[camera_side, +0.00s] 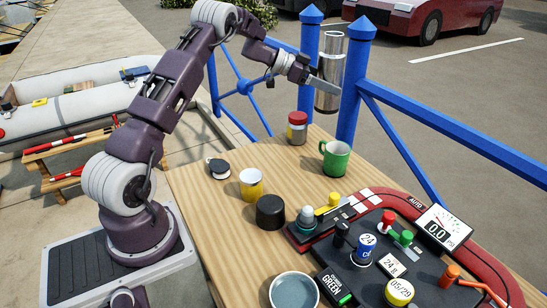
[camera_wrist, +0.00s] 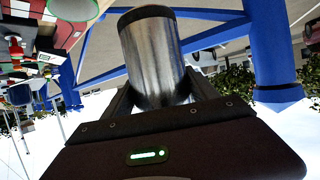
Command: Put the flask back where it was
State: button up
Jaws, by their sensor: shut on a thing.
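The flask (camera_side: 331,68) is a shiny silver cylinder with a dark end at the bottom. My gripper (camera_side: 322,88) is shut on it and holds it nearly upright, slightly tilted, in the air above the far edge of the wooden table (camera_side: 208,206). The flask appears near the blue railing posts. In the wrist view the flask (camera_wrist: 158,58) stands between the fingers of my gripper (camera_wrist: 162,98), with its dark end at the top of the picture. No mark shows where the flask stood before.
A red-lidded jar (camera_side: 297,130) and a green mug (camera_side: 336,160) stand near the far edge. A yellow-and-white cup (camera_side: 251,185), black round object (camera_side: 270,212), grey bowl (camera_side: 293,291) and control panel (camera_side: 365,270) are nearer. Blue posts (camera_side: 355,80) rise behind. Bare wood shows left of the cups.

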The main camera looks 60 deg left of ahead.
jog(key=s+a+m+g+h, duration=0.1)
jog(key=s+a, duration=0.1)
jog(key=s, duration=0.6)
jog(key=s+a+m+h, duration=0.1)
jog(key=s+a, duration=0.2)
jog(key=s, duration=0.5)
notch_tip(320, 180, down, 15)
jog(key=shift+d+r, duration=0.1)
jog(key=o, duration=1.9)
jog(key=shift+o, duration=0.2)
